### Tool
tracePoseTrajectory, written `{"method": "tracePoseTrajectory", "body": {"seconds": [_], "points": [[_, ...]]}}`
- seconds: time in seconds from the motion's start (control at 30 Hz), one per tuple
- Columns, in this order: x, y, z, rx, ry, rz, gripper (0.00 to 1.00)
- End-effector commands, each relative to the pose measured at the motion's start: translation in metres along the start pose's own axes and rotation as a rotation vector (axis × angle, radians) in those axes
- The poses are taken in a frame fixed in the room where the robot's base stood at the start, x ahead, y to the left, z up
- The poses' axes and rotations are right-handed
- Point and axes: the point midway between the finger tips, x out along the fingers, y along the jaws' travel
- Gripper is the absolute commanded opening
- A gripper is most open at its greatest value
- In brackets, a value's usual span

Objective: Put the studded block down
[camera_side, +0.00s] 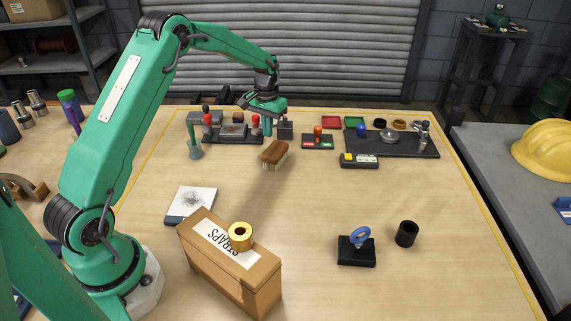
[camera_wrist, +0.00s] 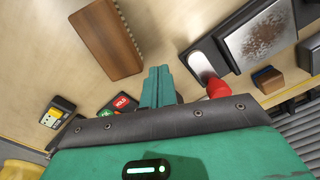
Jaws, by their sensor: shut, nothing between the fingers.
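My gripper (camera_side: 267,128) points down at the back of the table, beside a dark fixture (camera_side: 233,141). In the wrist view its green fingers (camera_wrist: 158,88) are together with nothing between them. The fixture carries a worn metal plate (camera_wrist: 262,38) and red knobs (camera_wrist: 217,88). A brown wooden block (camera_side: 274,149) with pale bristles or pegs below sits on the table in front of my gripper, apart from it; its top shows in the wrist view (camera_wrist: 105,40). I cannot tell surely which thing is the studded block. A small dark block (camera_side: 285,131) stands just right of my gripper.
A red-and-green button box (camera_side: 317,142) and a dark box with a yellow button (camera_side: 359,161) stand to the right. Behind them is a black tray (camera_side: 415,150) with small parts. A carton (camera_side: 235,275), a blue-ringed stand (camera_side: 356,250) and a black cylinder (camera_side: 406,234) stand in front. Mid-table is clear.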

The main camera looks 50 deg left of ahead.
Motion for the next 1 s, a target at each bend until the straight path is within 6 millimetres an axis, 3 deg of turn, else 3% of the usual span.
{"method": "tracePoseTrajectory", "body": {"seconds": [0.23,0.6,1.0], "points": [[0.04,0.0,0.001,0.0,-0.003,0.0,0.0],[0.037,0.0,-0.029,0.0,0.0,0.0,0.0],[0.036,0.0,-0.04,0.0,0.0,0.0,0.0]]}}
